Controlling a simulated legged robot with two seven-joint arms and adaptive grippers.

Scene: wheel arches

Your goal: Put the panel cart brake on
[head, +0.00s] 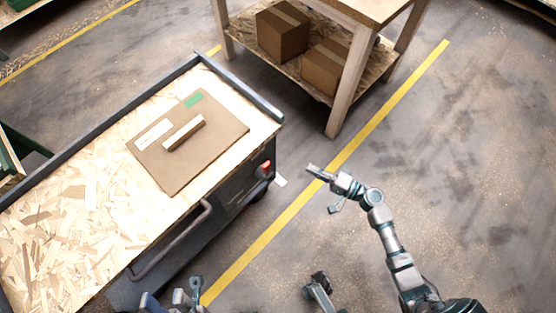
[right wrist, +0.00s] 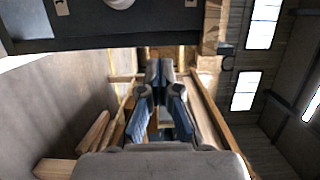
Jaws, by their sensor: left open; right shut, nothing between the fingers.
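The cart (head: 75,240) stands at the left of the head view, with a chipboard top and dark raised edges. A small red part (head: 264,169) shows low on its near right corner, above a dark wheel; I cannot tell whether it is the brake or how it is set. My right gripper (head: 315,170) is shut and empty, in front of that corner and apart from it. It also shows in the right wrist view (right wrist: 160,68), its fingers close together. My left gripper (head: 180,294) is open and empty at the bottom edge, beside the cart's near side.
A flat cardboard panel (head: 207,157) with a small wooden block (head: 184,133) lies on the cart. A grey handle (head: 172,243) runs along its near side. A wooden table (head: 345,72) with boxes on its lower shelf stands behind. The floor at right is clear.

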